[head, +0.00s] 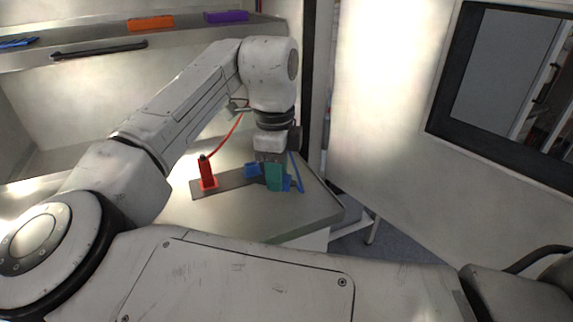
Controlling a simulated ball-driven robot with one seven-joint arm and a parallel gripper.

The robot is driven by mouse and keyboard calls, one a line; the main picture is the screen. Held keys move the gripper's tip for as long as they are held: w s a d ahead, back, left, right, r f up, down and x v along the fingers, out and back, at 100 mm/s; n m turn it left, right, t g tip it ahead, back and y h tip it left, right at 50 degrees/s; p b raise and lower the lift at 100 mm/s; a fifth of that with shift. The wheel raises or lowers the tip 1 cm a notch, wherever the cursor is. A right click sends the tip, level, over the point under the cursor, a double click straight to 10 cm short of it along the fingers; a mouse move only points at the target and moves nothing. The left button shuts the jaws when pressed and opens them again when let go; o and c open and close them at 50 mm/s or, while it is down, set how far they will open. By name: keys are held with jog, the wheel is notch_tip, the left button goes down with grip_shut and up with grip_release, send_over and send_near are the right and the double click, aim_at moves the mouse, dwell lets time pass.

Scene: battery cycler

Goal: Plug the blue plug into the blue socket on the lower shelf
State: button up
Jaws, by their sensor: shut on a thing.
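My gripper (275,178) points down over the lower shelf (255,215), its teal end low over the dark strip. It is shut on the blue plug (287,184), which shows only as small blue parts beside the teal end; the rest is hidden. A blue cable (297,172) runs just right of the gripper. A blue piece (252,169), probably the blue socket, shows left of the gripper on the dark strip, partly hidden. I cannot tell whether plug and socket touch.
A red plug (206,170) stands upright in a red base (208,184) on the strip, left of the gripper, with a red cable rising behind. A white door stands right.

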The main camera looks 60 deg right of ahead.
aim_at(270, 206)
jog(key=m, duration=0.1)
jog(key=w+f+m, duration=0.1)
jog(key=m, duration=0.1)
jog(key=w+m, duration=0.1)
jog(key=shift+f+m, duration=0.3)
jog(key=shift+f, duration=0.1)
jog(key=shift+f+b, duration=2)
jog(key=shift+f, duration=0.3)
jog(key=o, duration=1.1)
jog(key=shift+c, duration=0.2)
